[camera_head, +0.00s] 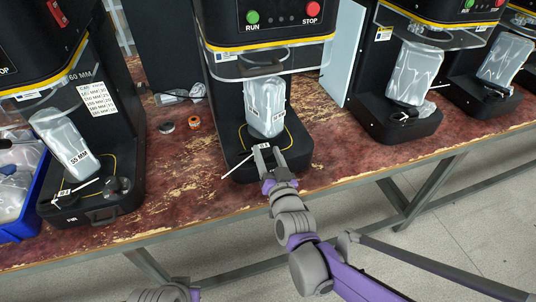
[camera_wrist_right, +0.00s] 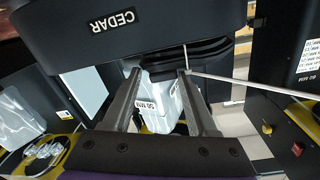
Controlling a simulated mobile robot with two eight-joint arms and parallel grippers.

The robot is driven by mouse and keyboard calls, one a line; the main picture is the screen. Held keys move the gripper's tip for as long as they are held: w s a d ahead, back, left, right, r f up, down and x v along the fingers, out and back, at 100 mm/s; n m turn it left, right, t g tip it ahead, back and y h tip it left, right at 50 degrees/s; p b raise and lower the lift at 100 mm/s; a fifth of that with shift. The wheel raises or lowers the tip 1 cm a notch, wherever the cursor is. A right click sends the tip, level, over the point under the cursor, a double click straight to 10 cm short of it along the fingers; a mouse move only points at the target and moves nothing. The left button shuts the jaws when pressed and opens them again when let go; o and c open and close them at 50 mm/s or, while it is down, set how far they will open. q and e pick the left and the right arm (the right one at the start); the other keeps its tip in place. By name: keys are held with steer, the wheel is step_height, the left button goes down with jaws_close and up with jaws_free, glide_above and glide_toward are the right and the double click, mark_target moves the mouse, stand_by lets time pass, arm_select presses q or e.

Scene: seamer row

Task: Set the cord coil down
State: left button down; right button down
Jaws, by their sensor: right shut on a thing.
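My right gripper (camera_head: 267,158) is over the front of the middle machine's black base (camera_head: 238,163), close to a clear bag labelled 50 MM (camera_head: 265,112). In the wrist view its two fingers (camera_wrist_right: 160,73) stand apart around a dark, layered bundle (camera_wrist_right: 205,56), which I take for the cord coil. A thin white tie (camera_wrist_right: 250,84) sticks out from it to the right; it also shows in the head view (camera_head: 238,163). The fingers hide most of the coil in the head view. Whether it touches the base, I cannot tell.
Similar machines with bagged items stand left (camera_head: 62,145) and right (camera_head: 415,75). An orange roll (camera_head: 194,123) and a grey disc (camera_head: 166,127) lie on the worn red bench (camera_head: 175,205). A blue crate (camera_head: 25,222) is at far left.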

steer(key=shift+f, duration=0.15)
steer(key=shift+c, duration=0.9)
jaws_free()
steer(key=shift+s+r, duration=0.1)
steer(key=shift+r, duration=0.15)
steer(key=p+v, duration=0.2)
steer(key=v, duration=1)
steer(key=s+d+f+g+h, duration=0.2)
steer(key=s+d+f+g, duration=0.4)
steer(key=s, duration=0.3)
steer(key=s+d+f+g+h, duration=0.2)
steer(key=s+d+f+g, duration=0.4)
steer(key=s, duration=0.4)
steer(key=d+g, duration=0.1)
steer(key=d, duration=0.1)
steer(key=shift+d+n+h, duration=0.3)
steer(key=shift+n, duration=0.1)
